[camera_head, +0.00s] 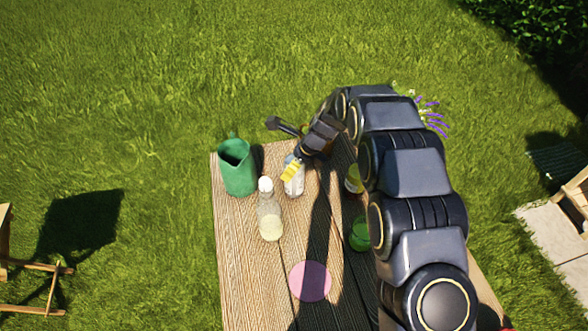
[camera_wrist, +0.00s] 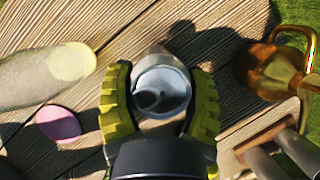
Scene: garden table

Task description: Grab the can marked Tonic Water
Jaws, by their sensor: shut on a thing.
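A silver can (camera_wrist: 162,84) stands between my gripper's yellow ribbed fingers in the wrist view, its round top with the opening facing the camera. My gripper (camera_wrist: 161,106) is shut on the can, one finger on each side. In the head view, the can (camera_head: 298,186) shows as a pale silvery body partly behind a yellow finger of my gripper (camera_head: 291,173), near the far part of the table. Its label cannot be read in either view.
On the wooden table (camera_head: 240,260), a green pitcher (camera_head: 238,170) stands left of the can and a white-capped bottle (camera_head: 270,218) stands nearer. A pink disc (camera_head: 310,281) lies in front. A green object (camera_head: 360,235) is at right. An amber vessel (camera_wrist: 272,70) is right of my gripper.

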